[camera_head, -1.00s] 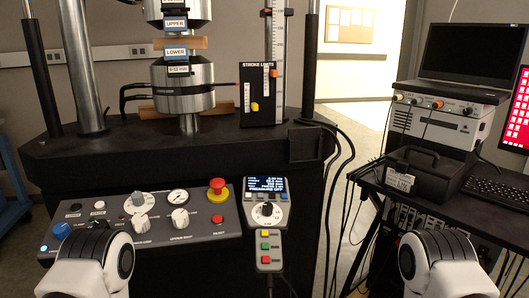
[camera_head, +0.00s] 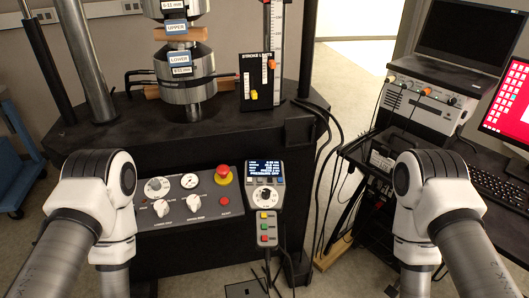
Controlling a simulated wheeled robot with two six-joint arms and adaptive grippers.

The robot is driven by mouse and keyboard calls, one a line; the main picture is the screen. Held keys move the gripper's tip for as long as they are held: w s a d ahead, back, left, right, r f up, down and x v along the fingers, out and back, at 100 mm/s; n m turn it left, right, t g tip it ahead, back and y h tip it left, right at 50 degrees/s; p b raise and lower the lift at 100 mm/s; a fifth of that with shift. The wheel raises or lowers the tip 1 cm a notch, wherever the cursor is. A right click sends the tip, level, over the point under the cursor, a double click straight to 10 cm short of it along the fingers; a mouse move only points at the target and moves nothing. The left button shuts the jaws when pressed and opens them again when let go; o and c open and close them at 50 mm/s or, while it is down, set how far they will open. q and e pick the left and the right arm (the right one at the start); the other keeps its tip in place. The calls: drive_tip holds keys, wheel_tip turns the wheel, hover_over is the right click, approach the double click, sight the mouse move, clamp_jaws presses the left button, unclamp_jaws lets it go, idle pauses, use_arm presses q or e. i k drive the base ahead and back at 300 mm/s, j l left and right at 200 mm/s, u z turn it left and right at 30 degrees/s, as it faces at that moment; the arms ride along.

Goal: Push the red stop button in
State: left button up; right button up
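A red mushroom-shaped button (camera_head: 223,172) on a yellow collar stands at the upper right of the grey control panel (camera_head: 165,229). A smaller flat red button (camera_head: 226,201) sits below it; its label is too small to read. A handheld pendant (camera_head: 265,205) right of the panel has a red key (camera_head: 264,238) low on its face. I cannot tell from the frame whether any of these is pressed. My arm links stand at left and right, the left one covering the panel's left part. Neither gripper is in view, and nothing of mine touches the buttons.
White knobs (camera_head: 194,203) and a round gauge (camera_head: 189,181) share the panel. The test machine's steel cylinders (camera_head: 186,78) rise behind. Cables hang between. The space before the mushroom button is clear.

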sight(223, 170)
drive_tip(key=u, duration=0.85)
drive_tip(key=i+l, duration=0.15)
drive_tip(key=l, duration=0.15)
drive_tip(key=i+l, duration=0.2)
drive_tip(key=l, duration=0.15)
drive_tip(key=i+l+u, duration=0.1)
drive_tip(key=l, duration=0.2)
